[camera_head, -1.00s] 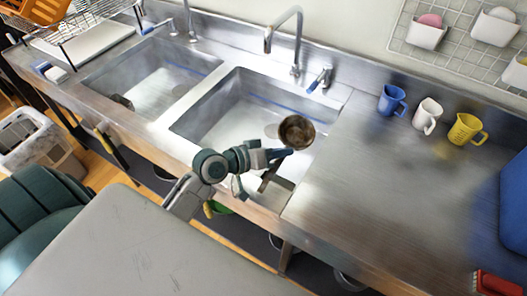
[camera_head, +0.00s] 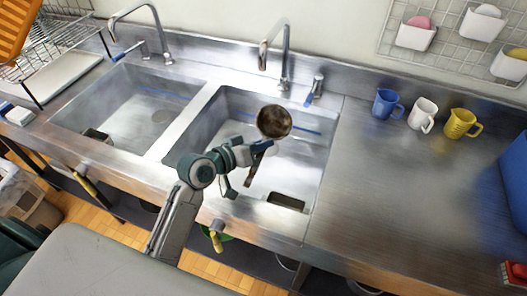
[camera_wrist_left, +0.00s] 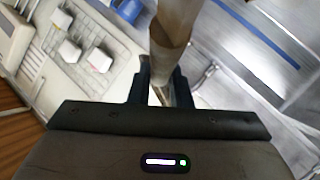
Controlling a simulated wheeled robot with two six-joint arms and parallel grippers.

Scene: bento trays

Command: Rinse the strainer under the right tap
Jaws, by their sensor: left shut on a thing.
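My left gripper (camera_head: 262,148) is shut on the strainer's handle, above the right basin. The strainer (camera_head: 274,121) is a round, brownish bowl, held above the basin's far part. In the left wrist view the handle (camera_wrist_left: 168,45) runs up from between the fingers (camera_wrist_left: 160,88). The right tap (camera_head: 287,60) is a tall curved metal spout behind the basin. Its outlet is above and slightly left of the strainer in the picture; I cannot tell if they line up. A lever with a blue end (camera_head: 314,90) stands right of the tap. No water stream shows. My right gripper is out of view.
A left basin (camera_head: 150,72) with its own tap (camera_head: 150,15) lies beside the right basin (camera_head: 222,100). Blue (camera_head: 386,103), white (camera_head: 423,115) and yellow (camera_head: 461,124) mugs stand on the right counter, which is otherwise mostly clear. A dish rack (camera_head: 60,45) is at the far left.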

